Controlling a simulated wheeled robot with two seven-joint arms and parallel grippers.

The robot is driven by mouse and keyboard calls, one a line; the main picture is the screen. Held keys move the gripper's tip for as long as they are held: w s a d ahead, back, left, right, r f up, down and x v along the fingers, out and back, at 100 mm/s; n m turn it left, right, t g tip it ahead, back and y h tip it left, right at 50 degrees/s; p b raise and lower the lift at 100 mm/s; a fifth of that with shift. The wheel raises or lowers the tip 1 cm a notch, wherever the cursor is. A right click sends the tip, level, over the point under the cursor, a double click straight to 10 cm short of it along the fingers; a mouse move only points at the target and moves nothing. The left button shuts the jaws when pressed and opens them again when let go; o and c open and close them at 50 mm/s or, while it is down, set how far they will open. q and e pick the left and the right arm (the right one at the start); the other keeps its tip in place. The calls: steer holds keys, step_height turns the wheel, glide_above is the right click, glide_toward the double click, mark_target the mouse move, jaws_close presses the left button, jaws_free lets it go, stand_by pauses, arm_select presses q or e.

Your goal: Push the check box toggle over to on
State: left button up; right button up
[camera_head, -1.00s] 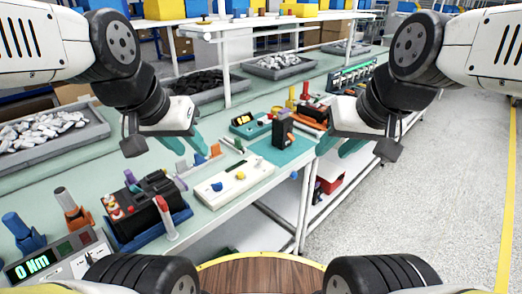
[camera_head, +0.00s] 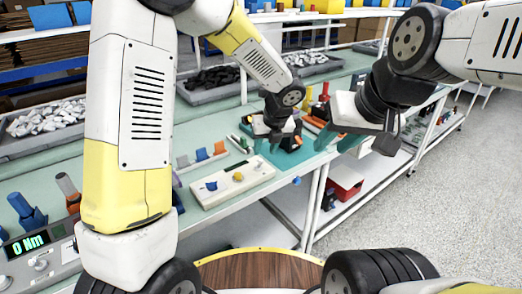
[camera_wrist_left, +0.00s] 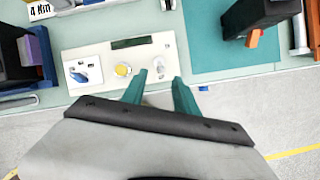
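The cream check box (camera_head: 222,190) lies on the bench, left of the teal mat. In the left wrist view the box (camera_wrist_left: 96,50) shows a dark display strip (camera_wrist_left: 131,43), a yellow round knob (camera_wrist_left: 123,69), and a small blue part (camera_wrist_left: 78,77) on a white plate at its left end. A pale part (camera_wrist_left: 159,66) sits at its right end. I cannot tell which is the toggle. My left gripper (camera_head: 267,147) is open and empty; in the wrist view its fingertips (camera_wrist_left: 160,78) are beside the pale part. My right gripper (camera_head: 341,142) is open and empty above the mat's right side.
A dark block (camera_head: 289,143) stands on the teal mat (camera_wrist_left: 210,62), close to my left gripper. Small coloured pieces (camera_head: 201,155) stand behind the box. A torque display (camera_head: 28,243) is at the left. Open floor lies at the right.

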mark_target(261, 160)
arm_select(q)
steer(key=x, duration=0.8)
steer(key=shift+d, duration=0.1)
jaws_close()
